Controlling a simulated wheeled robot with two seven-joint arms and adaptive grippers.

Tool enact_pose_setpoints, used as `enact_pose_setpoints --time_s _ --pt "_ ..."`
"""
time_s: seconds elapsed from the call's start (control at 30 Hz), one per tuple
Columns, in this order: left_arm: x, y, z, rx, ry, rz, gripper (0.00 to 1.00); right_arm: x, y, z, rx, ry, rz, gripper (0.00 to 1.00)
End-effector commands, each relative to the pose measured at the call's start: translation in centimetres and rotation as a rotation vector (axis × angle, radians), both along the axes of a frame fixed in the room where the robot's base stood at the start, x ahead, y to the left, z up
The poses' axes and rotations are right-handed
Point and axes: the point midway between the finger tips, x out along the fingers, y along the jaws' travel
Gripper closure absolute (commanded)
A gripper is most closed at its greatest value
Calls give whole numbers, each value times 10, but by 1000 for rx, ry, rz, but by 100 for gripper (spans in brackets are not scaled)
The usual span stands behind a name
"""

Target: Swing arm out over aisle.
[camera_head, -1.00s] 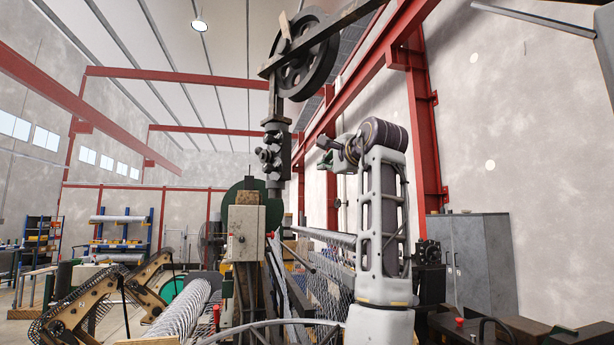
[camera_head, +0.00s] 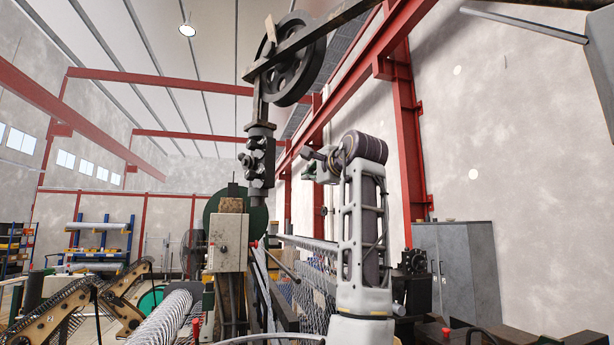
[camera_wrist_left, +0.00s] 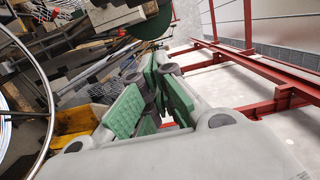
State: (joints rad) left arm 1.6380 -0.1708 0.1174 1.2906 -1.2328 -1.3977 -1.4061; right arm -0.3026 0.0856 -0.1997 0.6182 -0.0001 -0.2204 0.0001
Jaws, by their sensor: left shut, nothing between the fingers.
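My left arm, pale with a dark ribbed joint, rises upright right of centre in the head view. My left gripper (camera_head: 308,160) is small at its upper end, pointing left and partly hidden by the wrist. In the left wrist view its green-padded fingers (camera_wrist_left: 160,92) are shut, with nothing seen between them. The weaving machine (camera_head: 228,245), with a pale control box, stands left of the arm. My right gripper is not in view.
A dark wheel (camera_head: 291,62) on a beam hangs above and left of the arm. Wire mesh (camera_head: 308,285) lies behind its base. A grey cabinet (camera_head: 455,270) and red steel column (camera_head: 405,140) stand right. Open air shows between arm and right wall.

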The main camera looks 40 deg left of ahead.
Motion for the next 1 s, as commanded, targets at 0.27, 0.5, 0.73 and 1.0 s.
enact_pose_setpoints --time_s 0.27,0.5,0.73,1.0 --pt "16 27 1 -2 3 2 100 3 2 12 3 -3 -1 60" --pt "31 53 2 -1 2 2 100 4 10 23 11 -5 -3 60" --pt "43 72 2 -1 1 1 100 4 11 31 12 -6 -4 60" --pt "37 80 0 -1 -1 0 100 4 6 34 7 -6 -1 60"
